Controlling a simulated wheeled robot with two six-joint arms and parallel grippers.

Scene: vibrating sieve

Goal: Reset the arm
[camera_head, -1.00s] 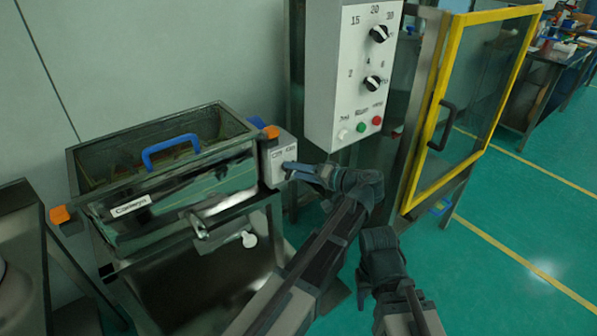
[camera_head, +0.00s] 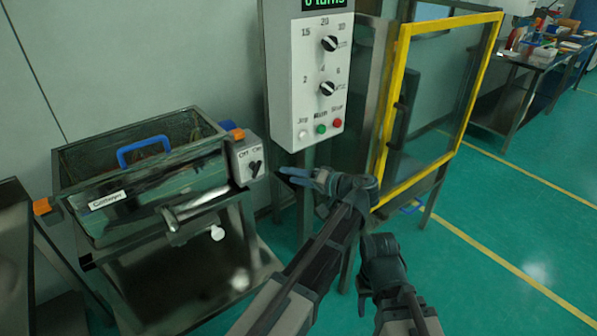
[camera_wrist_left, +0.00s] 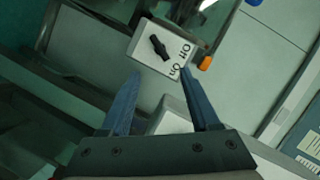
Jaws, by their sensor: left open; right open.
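My left gripper (camera_head: 296,176) is open and empty, to the right of the sieve's grey switch box and apart from it. Its two blue-grey fingers also show in the left wrist view (camera_wrist_left: 158,98). The switch box (camera_head: 246,160) has a black knob and Off and On labels; the knob appears turned toward On. It also shows beyond the fingertips in the left wrist view (camera_wrist_left: 172,61). My right gripper (camera_head: 362,300) is low in the middle of the head view, pointing down; its fingers are mostly hidden and it holds nothing visible.
The metal sieve box (camera_head: 160,185) with a blue handle (camera_head: 143,150) and orange corner pieces stands at left. A white control panel (camera_head: 308,90) with knobs and buttons hangs above my left gripper. A yellow-framed glass door (camera_head: 385,130) stands to its right.

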